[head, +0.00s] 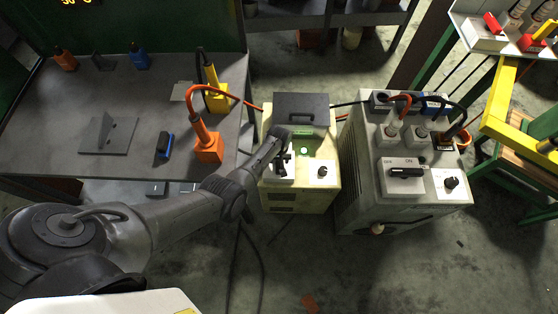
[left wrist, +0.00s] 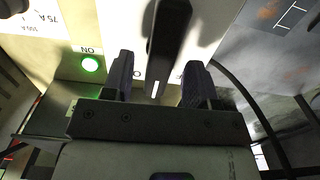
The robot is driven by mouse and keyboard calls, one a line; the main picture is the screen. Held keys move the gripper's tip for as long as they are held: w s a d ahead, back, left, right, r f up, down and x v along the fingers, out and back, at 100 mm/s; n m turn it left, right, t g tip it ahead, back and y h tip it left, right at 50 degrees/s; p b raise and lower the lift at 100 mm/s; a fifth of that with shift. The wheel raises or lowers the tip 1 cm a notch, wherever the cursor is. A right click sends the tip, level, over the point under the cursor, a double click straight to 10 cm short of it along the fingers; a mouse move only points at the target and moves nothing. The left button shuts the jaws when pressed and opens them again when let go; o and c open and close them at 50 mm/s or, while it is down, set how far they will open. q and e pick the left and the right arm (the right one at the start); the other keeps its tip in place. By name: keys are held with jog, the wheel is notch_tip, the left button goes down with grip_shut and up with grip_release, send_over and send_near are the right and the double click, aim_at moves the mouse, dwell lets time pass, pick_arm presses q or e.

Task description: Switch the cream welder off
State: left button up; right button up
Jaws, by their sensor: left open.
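The cream welder (head: 325,197) stands on the floor right of the workbench, with a dark handle on its lid. Its green lamp (head: 304,151) is lit and also glows beside the ON label in the left wrist view (left wrist: 90,64). My left gripper (head: 284,148) is over the left part of its panel and hides most of the switch there. In the left wrist view my open fingers (left wrist: 158,78) sit to either side of the black switch lever (left wrist: 168,40), with gaps on both sides. Contact is not visible. My right gripper is out of view.
A grey welder (head: 350,190) with a black switch (head: 406,172) stands close on the right. The workbench (head: 60,110) on the left holds orange (head: 207,146) and yellow (head: 216,99) tools. Cables run between bench and welders. The floor in front is mostly clear.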

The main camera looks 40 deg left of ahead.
pick_arm(q)
jog(key=shift+f, duration=0.4)
jog(key=shift+c, duration=0.3)
jog(key=c, duration=0.9)
jog(key=shift+o, duration=0.2)
